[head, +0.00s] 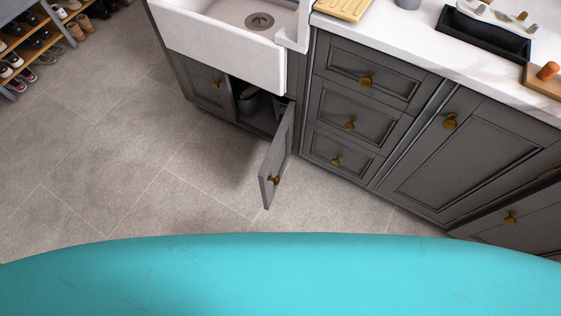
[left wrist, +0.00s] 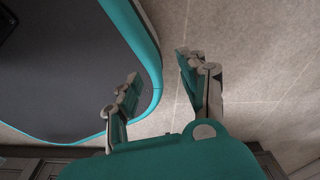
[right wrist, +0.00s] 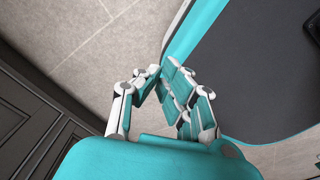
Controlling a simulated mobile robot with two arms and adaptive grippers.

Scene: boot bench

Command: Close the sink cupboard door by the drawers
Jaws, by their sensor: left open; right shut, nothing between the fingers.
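The sink cupboard door (head: 278,155) by the drawers stands wide open in the head view, swung out over the floor below the white sink (head: 225,35). Its brass knob (head: 273,180) shows near its free edge. The open cupboard interior (head: 262,118) is dark, with a grey pot-like thing (head: 246,101) inside. The drawers (head: 350,123) are shut, right of the door. My left gripper (left wrist: 160,72) is open and empty above the floor, beside my base. My right gripper (right wrist: 155,72) is shut and empty, also above the floor. Neither gripper shows in the head view; neither touches the door.
The other sink cupboard door (head: 205,84) is shut. A shoe rack (head: 40,38) stands at the far left. The tiled floor (head: 120,140) left of the open door is clear. A worktop (head: 400,40) holds a black tray (head: 483,34) and a wooden board (head: 545,88).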

